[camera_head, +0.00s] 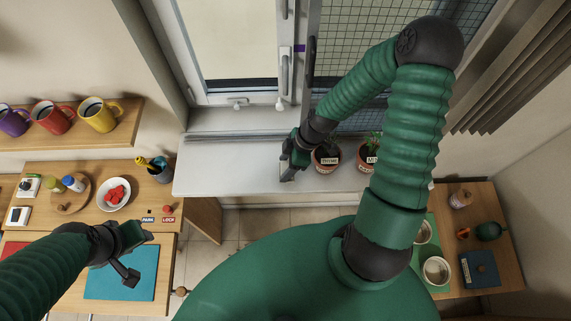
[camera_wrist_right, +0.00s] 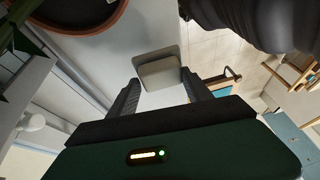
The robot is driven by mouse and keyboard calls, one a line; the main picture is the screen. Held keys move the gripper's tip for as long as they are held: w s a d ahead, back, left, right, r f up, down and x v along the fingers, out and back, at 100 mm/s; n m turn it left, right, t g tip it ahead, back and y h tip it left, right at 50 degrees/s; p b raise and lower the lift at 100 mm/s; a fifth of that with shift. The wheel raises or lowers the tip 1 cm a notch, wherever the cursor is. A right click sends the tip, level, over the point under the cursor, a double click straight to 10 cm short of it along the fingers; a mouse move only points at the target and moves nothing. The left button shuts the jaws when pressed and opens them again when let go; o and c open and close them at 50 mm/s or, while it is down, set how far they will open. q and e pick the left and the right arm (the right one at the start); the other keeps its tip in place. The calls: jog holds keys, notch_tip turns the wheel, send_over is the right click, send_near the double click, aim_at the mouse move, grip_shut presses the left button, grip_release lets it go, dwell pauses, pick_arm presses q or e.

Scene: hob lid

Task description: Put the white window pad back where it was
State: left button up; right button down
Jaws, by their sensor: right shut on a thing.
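The white window pad (camera_wrist_right: 158,72) shows in the right wrist view as a pale, rounded block between the fingers of my right gripper (camera_wrist_right: 161,92). My right gripper is shut on it. In the head view my right gripper (camera_head: 287,172) points down over the pale window sill, left of the potted plants; the pad is too small to make out clearly there. The window (camera_head: 245,45) stands behind, with white handles low on its frame and a purple mark on the upright. My left gripper (camera_head: 141,258) is open and empty above the blue mat.
A thyme pot (camera_head: 326,160) and a second pot (camera_head: 367,158) stand on the sill (camera_head: 225,180), close right of my right gripper. The sill's left part is clear. A bowl of red pieces (camera_head: 113,194) and the blue mat (camera_head: 120,285) lie at the left.

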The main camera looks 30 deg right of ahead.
aim_at(285, 165)
jog(key=shift+w+d+f+p, duration=0.1)
jog(key=shift+w+d+p, duration=0.15)
jog(key=shift+w, duration=0.25)
jog(key=shift+w+d+f+p, duration=0.1)
jog(key=shift+w+d+p, duration=0.1)
jog(key=shift+w, duration=0.3)
notch_tip(285, 165, down, 3)
jog(key=shift+s+r+p, duration=0.1)
jog(key=shift+s+p, duration=0.05)
jog(key=shift+p, duration=0.3)
jog(key=shift+f, duration=0.25)
jog(key=c, duration=0.9)
grip_release()
jog(key=o, duration=0.5)
jog(key=shift+c, duration=0.2)
